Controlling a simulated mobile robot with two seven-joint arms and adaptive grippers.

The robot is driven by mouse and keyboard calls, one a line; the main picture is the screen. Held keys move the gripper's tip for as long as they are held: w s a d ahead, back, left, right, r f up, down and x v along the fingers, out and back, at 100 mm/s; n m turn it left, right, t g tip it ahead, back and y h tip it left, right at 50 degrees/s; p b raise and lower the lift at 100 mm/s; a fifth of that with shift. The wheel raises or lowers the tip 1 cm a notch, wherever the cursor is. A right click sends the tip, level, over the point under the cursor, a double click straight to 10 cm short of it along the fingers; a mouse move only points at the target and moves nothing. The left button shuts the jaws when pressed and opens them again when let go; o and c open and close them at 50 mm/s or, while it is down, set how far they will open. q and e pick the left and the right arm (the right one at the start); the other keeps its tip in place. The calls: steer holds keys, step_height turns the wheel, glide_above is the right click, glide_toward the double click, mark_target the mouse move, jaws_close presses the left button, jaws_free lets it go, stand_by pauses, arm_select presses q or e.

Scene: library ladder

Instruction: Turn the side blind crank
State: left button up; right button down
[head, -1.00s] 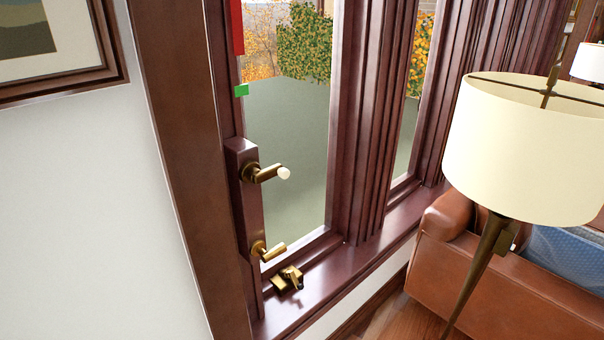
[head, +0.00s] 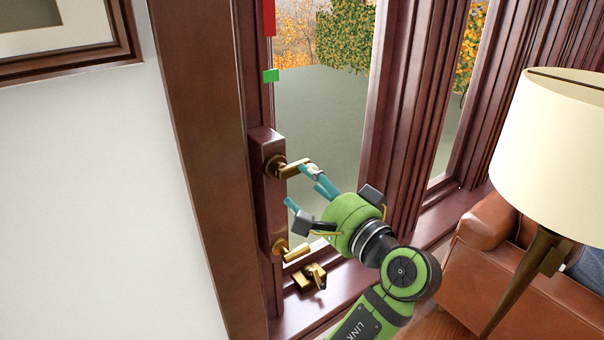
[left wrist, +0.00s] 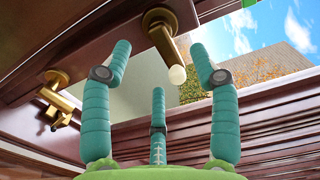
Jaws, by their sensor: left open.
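A brass crank (head: 284,168) with a pale knob sticks out from the wooden box (head: 266,190) on the window's left frame. In the left wrist view the crank (left wrist: 163,38) and its round white knob (left wrist: 177,75) show clearly. My left gripper (head: 304,187), with teal fingers and a green palm, is open in front of the crank. One finger overlaps the knob end in the head view. In the left wrist view the knob appears between the spread fingertips; I cannot tell whether any finger touches it. My right gripper is not in view.
A second brass handle (head: 292,252) sits lower on the frame, above a brass latch (head: 309,277) on the sill. A red bar (head: 268,18) and green marker (head: 271,76) are higher up. A lamp (head: 555,150) and leather sofa (head: 482,280) stand at right.

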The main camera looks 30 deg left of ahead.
mark_target(292, 176)
arm_select(q)
steer(key=p+x, duration=0.2)
steer(key=x, duration=0.3)
steer(key=shift+w+a, duration=0.15)
steer(key=shift+w+a+f+p, duration=0.1)
steer(key=shift+w+a+p, duration=0.2)
steer(key=shift+a, duration=0.35)
steer(key=c, duration=1.2)
